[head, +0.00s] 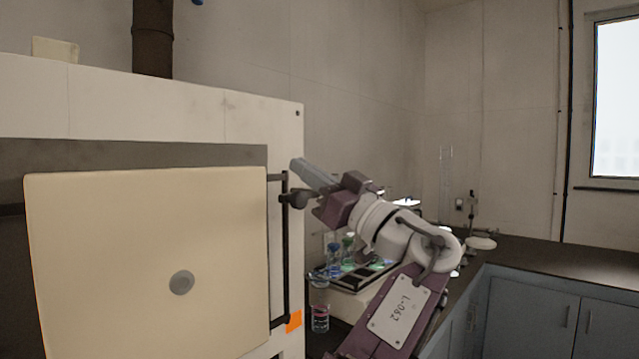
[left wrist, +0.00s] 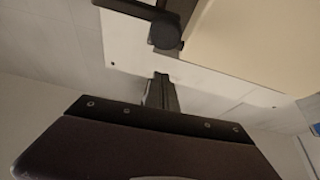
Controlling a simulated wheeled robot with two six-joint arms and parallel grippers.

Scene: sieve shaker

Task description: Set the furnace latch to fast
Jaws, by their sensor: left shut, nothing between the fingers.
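The furnace (head: 285,120) is a large pale cabinet on the left, with a cream door (head: 110,255) that looks closed. The dark furnace latch (head: 297,199) is a short lever with a round knob at the door's right edge, beside a vertical dark bar. The knob of the latch also shows at the top of the left wrist view (left wrist: 165,36). My left gripper (head: 298,165) is shut and empty, its grey fingers pointing up-left just above the latch knob. The fingers also show in the left wrist view (left wrist: 161,80), apart from the knob. My right gripper is not in view.
A dark rack with several blue- and green-tinted glass vessels (head: 348,250) stands behind my left arm. A clear jar (head: 320,318) is below it. A dark counter (head: 560,262) over blue-grey cabinets (head: 530,315) runs along the right. An orange patch (head: 294,322) marks the furnace's lower right.

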